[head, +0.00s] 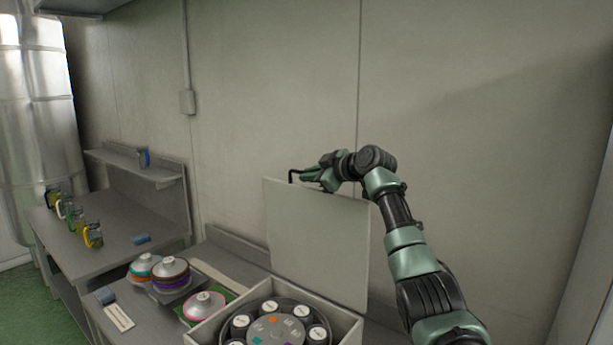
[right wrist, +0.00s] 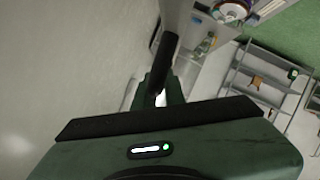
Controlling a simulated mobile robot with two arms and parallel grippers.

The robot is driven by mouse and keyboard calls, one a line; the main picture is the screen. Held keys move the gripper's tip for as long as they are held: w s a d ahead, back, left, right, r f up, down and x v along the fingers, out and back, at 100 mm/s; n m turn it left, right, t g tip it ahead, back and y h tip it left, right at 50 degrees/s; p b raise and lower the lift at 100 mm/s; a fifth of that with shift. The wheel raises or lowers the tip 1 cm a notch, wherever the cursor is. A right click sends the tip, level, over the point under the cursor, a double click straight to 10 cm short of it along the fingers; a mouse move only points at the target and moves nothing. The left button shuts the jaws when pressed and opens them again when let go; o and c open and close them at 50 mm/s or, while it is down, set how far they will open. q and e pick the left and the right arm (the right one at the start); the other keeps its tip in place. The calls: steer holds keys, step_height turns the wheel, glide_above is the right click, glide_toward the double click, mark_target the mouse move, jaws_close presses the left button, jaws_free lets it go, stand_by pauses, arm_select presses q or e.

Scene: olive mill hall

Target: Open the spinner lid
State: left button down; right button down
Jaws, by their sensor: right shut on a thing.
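The spinner (head: 355,328) is a pale box at the bottom middle of the head view, with a round rotor inside. Its lid (head: 318,245) is a flat pale panel standing about upright at the back of the box, so the inside shows. My right gripper (head: 308,175) is at the lid's top edge, shut on the black lid handle (head: 292,174). In the right wrist view the dark handle bar (right wrist: 164,62) runs down between the fingers. My left gripper is not in view.
Several capped bottles sit in the rotor around a grey hub (head: 274,331). Left of the spinner, disc-shaped containers (head: 171,272) stand on the bench. Several jars (head: 93,235) stand on the far-left table. A wall (head: 450,120) rises close behind the lid.

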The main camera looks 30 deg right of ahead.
steer(key=shift+f, duration=0.25)
steer(key=c, duration=1.5)
jaws_free()
steer(key=shift+w, duration=0.1)
steer(key=b+v, duration=0.4)
steer(key=v, duration=0.3)
steer(key=shift+s, duration=0.4)
steer(key=shift+r, duration=0.2)
